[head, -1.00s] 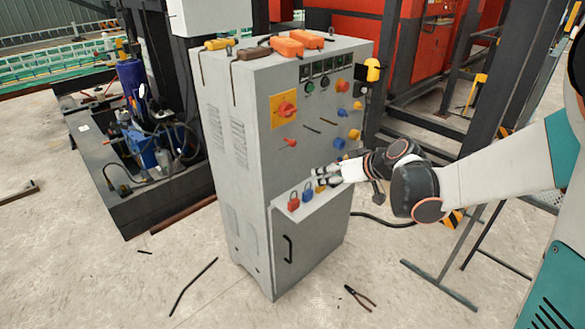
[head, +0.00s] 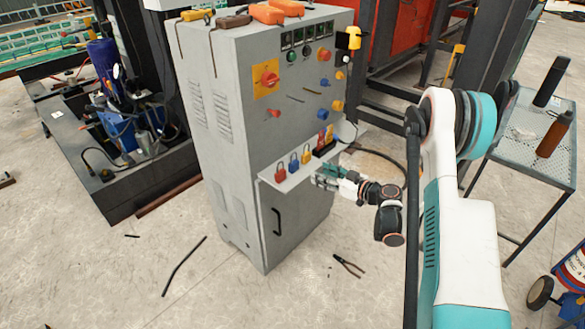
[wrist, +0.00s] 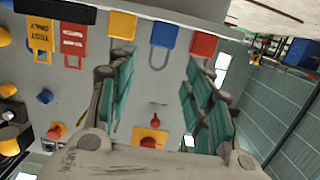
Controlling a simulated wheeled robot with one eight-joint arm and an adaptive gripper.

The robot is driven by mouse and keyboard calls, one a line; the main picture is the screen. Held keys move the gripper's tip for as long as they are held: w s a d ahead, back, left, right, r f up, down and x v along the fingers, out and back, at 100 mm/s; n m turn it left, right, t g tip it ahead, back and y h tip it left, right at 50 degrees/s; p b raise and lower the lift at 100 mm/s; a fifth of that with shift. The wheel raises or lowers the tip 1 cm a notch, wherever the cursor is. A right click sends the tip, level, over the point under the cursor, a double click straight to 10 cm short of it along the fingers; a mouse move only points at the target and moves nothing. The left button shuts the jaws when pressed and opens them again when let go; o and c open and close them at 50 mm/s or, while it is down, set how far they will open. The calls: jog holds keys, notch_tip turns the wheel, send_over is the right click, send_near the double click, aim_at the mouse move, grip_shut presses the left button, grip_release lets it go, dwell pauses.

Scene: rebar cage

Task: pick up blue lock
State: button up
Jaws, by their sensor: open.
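The blue lock (head: 293,163) stands on the cabinet's small shelf, between a red lock (head: 280,172) and a yellow lock (head: 306,156). In the wrist view the picture is upside down, and the blue lock (wrist: 163,34) hangs at the top centre with its grey shackle pointing down. My gripper (head: 318,177) is open and empty, in front of the shelf and right of the locks in the head view. In the wrist view the teal fingers of my gripper (wrist: 160,64) spread to either side of the blue lock's line, with no visible contact.
The grey cabinet (head: 235,135) carries knobs and buttons above the shelf (head: 275,186). Red and yellow tags (head: 324,137) stand in a dark holder right of the locks. Pliers (head: 348,266) lie on the floor. A mesh table (head: 530,150) with bottles stands at right.

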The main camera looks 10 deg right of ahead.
aim_at(296, 164)
jog(key=p+x, duration=0.1)
jog(key=x, duration=0.4)
jog(key=p+x, duration=0.1)
jog(key=x, duration=0.1)
jog(key=shift+w+a+f+p, duration=0.2)
jog(key=shift+f+p, duration=0.1)
jog(key=shift+f, duration=0.1)
jog(key=shift+b+x, duration=1.35)
jog(key=shift+x, duration=1.65)
jog(key=shift+a+r, duration=0.1)
jog(key=shift+r, duration=0.05)
jog(key=c, duration=0.9)
